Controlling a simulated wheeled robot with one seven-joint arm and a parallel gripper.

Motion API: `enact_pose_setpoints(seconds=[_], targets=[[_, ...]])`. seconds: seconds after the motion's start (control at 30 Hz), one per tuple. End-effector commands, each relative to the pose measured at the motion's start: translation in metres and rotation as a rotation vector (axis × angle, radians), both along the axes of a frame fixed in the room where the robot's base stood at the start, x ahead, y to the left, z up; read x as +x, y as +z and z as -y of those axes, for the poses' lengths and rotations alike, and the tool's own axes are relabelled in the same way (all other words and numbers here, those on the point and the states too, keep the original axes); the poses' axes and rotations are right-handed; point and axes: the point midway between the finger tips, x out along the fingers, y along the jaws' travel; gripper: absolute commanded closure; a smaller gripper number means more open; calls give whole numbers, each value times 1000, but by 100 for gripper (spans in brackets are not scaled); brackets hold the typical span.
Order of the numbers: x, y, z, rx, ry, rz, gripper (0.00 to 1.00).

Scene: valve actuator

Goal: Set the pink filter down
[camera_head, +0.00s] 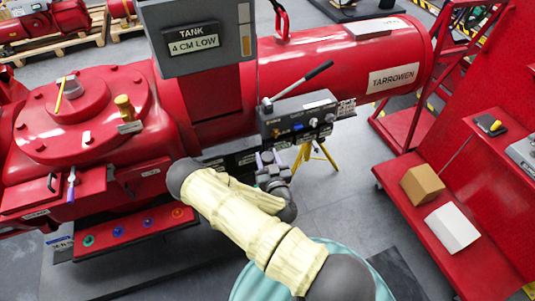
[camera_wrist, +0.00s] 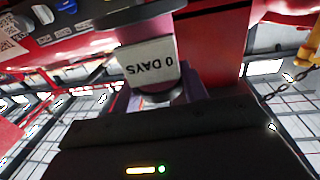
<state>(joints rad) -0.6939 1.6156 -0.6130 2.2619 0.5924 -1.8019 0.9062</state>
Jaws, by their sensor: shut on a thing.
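My gripper (camera_head: 268,160) is in front of the black control box on the red machine, below its row of knobs. Pinkish-purple parts show on both sides of this label; I cannot tell which belong to my fingers and which to the pink filter. My gripper is shut on the filter, which is mostly hidden in both views. I cannot tell whether the filter touches the machine.
The black control box (camera_head: 297,117) has a lever on top. A low tray (camera_head: 130,240) with several coloured rings lies front left. A red shelf (camera_head: 465,250) at right holds a cardboard box (camera_head: 422,185) and a white box (camera_head: 452,229). A yellow tripod (camera_head: 318,153) stands behind my gripper.

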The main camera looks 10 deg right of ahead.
Motion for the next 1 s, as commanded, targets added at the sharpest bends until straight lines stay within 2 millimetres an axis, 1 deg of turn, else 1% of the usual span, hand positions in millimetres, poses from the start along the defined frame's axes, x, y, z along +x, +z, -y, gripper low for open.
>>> enact_pose_setpoints(seconds=[0.03,0.1,0.3,0.4,0.53,1.0], targets=[[0,-22,0,0,0,1,82],[0,-37,0,0,0,1,82],[0,-78,0,0,0,1,82],[0,-90,0,0,0,1,82],[0,-96,0,0,-1,1,82],[0,-94,0,0,-1,0,82]])
